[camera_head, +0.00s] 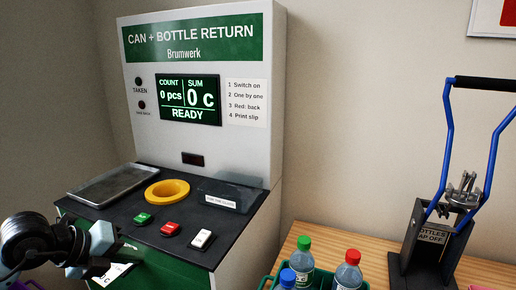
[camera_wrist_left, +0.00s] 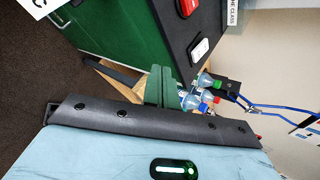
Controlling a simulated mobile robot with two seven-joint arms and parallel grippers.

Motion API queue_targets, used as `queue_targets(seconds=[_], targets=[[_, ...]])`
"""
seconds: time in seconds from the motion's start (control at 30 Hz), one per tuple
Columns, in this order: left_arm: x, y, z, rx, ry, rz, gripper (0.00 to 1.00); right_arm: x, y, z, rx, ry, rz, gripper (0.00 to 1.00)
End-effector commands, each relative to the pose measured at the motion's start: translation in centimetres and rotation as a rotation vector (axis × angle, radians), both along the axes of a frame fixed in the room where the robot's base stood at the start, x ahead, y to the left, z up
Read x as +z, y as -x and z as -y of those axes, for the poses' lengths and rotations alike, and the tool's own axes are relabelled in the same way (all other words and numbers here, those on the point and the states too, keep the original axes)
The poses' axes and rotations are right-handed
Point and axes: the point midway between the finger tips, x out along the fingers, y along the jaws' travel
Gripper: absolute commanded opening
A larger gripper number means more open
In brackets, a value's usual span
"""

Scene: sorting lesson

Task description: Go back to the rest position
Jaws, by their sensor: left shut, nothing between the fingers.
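My left gripper (camera_head: 112,250) is at the lower left in the head view, beside the front left edge of the bottle return machine (camera_head: 215,140). In the left wrist view its fingers (camera_wrist_left: 160,86) are together with nothing between them. The machine's dark shelf (camera_head: 135,205) holds a yellow ring (camera_head: 167,193), a metal tray (camera_head: 113,182) and green, red and white buttons. Its screen (camera_head: 188,100) reads 0 pcs, 0 c, READY. My right gripper is not in view.
A wooden table (camera_head: 376,252) at the right bears a green crate (camera_head: 266,281) with several capped bottles (camera_head: 303,262). A dark press with blue handles (camera_head: 430,240) stands at the right. The machine's green front (camera_wrist_left: 115,27) is close to my left gripper.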

Motion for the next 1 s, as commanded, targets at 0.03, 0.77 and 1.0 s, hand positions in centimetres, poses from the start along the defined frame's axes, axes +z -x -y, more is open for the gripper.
queue_targets(seconds=[0.03,0.77,1.0], targets=[[-1.1,0.9,1.9,-0.045,0.068,-0.022,0.0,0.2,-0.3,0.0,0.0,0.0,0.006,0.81],[-9.8,10.8,11.8,0.327,1.405,-0.216,0.0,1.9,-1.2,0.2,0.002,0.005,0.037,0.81],[-19.3,15.6,8.0,0.904,1.567,-0.341,0.0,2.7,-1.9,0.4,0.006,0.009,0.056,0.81]])
